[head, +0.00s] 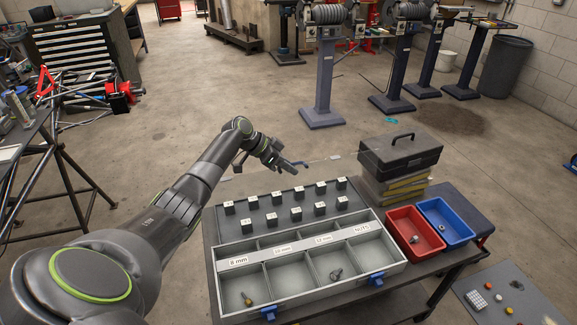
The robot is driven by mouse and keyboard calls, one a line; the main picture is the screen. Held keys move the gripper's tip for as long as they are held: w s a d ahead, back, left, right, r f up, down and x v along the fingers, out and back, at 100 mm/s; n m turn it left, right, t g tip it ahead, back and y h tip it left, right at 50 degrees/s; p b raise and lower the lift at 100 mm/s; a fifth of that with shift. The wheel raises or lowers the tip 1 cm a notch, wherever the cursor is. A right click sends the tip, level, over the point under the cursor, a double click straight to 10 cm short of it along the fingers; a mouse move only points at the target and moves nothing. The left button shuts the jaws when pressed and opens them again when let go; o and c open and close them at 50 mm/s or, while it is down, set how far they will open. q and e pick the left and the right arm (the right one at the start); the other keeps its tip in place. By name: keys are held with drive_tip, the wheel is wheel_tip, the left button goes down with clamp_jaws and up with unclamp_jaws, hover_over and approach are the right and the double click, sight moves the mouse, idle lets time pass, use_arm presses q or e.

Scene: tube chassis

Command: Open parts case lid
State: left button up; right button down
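The grey parts case (310,292) lies on the cart with its compartments exposed; labels include 8 mm and NUTS. Its lid (265,219) is swung open at the far side, its inner face up, with two rows of dark blocks on it. Two blue latches (269,313) (376,279) hang at the case's front edge. A yellowish bolt (246,298) is in the leftmost compartment; a grey bolt (336,274) is in the third. My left gripper (300,168) is just beyond the lid's far edge, apparently holding nothing; its finger gap is too small to judge. My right gripper is out of view.
A red bin (414,248) and a blue bin (452,236) stand right of the case. A black toolbox (400,157) sits behind them on stacked items. A metal-framed stand (50,155) is at left. Open floor lies beyond the cart.

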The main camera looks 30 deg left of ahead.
use_arm(q)
drive_tip(key=b+v, duration=0.2)
drive_tip(key=v, duration=1.5)
drive_tip(key=shift+a+r, duration=0.1)
